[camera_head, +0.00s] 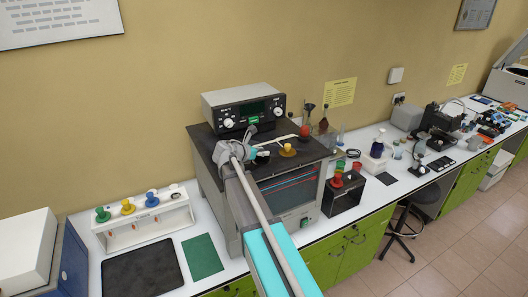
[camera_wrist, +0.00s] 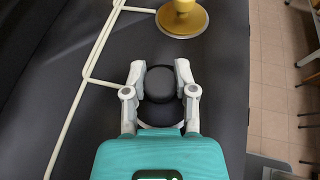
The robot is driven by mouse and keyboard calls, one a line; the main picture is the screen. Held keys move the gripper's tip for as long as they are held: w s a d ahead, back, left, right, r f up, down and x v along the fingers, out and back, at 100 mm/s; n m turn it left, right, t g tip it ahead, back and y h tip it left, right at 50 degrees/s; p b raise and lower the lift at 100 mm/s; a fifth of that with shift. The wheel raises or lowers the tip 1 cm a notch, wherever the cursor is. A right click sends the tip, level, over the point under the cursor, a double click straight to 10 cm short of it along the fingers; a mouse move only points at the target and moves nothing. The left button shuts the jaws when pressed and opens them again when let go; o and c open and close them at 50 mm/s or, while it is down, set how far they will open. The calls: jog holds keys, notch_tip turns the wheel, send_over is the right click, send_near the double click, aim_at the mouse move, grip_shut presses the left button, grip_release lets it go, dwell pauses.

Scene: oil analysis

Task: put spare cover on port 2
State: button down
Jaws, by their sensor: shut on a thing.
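My gripper (camera_wrist: 160,70) is shut on a black cover with a round knob (camera_wrist: 160,82), one finger on each side of the knob. In the wrist view, a white rim shows under the cover's lower edge; I cannot tell whether the cover rests on a port or hangs above it. In the head view, my gripper is over the dark top of the oil bath (camera_head: 207,146), and its tips are mostly hidden. A yellow cover (camera_wrist: 183,17) sits on the bath top ahead of the gripper; it also shows in the head view (camera_head: 287,150). No port number is readable.
White tubing (camera_wrist: 85,78) runs over the bath top on the left. A control box (camera_head: 245,108) stands behind. A white rack (camera_head: 145,222) with green, yellow and blue knobs stands at left. A black stand (camera_head: 345,195) with coloured pieces is at right.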

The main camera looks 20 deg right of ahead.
jog(key=shift+f, duration=0.3)
dwell(0.4)
jog(key=shift+c, duration=1.7)
grip_release()
